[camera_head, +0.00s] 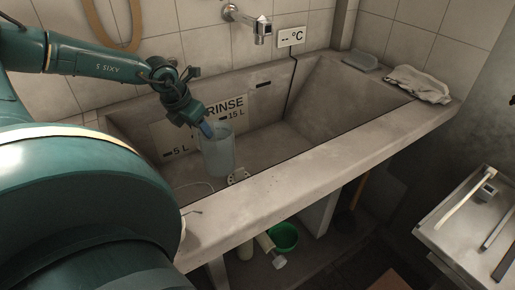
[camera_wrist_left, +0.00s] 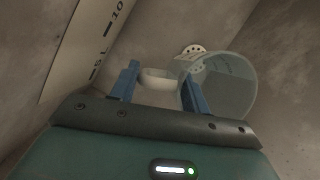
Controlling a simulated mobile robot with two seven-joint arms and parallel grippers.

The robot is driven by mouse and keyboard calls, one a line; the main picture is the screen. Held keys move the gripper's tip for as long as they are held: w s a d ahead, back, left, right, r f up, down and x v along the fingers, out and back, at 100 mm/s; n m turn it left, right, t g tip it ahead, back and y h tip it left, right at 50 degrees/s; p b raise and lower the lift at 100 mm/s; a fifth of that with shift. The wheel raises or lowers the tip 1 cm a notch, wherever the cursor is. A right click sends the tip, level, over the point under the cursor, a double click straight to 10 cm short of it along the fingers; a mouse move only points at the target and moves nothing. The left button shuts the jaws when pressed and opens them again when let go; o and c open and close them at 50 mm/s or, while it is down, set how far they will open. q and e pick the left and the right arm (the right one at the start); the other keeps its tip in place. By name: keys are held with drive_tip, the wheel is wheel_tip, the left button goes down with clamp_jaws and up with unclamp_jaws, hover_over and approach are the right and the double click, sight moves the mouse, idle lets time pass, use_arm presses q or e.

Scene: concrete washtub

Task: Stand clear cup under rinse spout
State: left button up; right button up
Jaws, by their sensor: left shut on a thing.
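The clear cup (camera_head: 217,157), a tall see-through vessel, is upright in the left basin of the concrete tub. My left gripper (camera_head: 207,130) is at its upper rim, with blue fingers shut on it. In the left wrist view, the fingers (camera_wrist_left: 160,92) stand either side of a pale curved part, and the cup (camera_wrist_left: 232,88) lies to the right, overlapping the right finger. I cannot tell whether the cup's base touches the basin floor. The metal spout (camera_head: 263,38) is on the wall, above and right of the cup. My right gripper is not in view.
A white perforated drain piece (camera_head: 238,177) is by the cup. A cloth (camera_head: 418,84) lies on the right rim. A green bucket (camera_head: 285,238) is below.

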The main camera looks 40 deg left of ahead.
use_arm(q)
drive_tip(key=w+a, duration=0.1)
drive_tip(key=w, duration=1.7)
wheel_tip(320, 180, down, 7)
drive_tip(key=b, duration=0.2)
drive_tip(key=shift+a+b, duration=0.25)
drive_tip(key=shift+b, duration=0.15)
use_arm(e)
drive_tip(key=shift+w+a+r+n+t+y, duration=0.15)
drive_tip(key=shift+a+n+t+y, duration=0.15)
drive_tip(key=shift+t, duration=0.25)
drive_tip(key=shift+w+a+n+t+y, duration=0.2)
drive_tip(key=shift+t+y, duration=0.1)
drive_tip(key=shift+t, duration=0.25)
use_arm(q)
drive_tip(key=shift+f, duration=0.1)
drive_tip(key=o, duration=1)
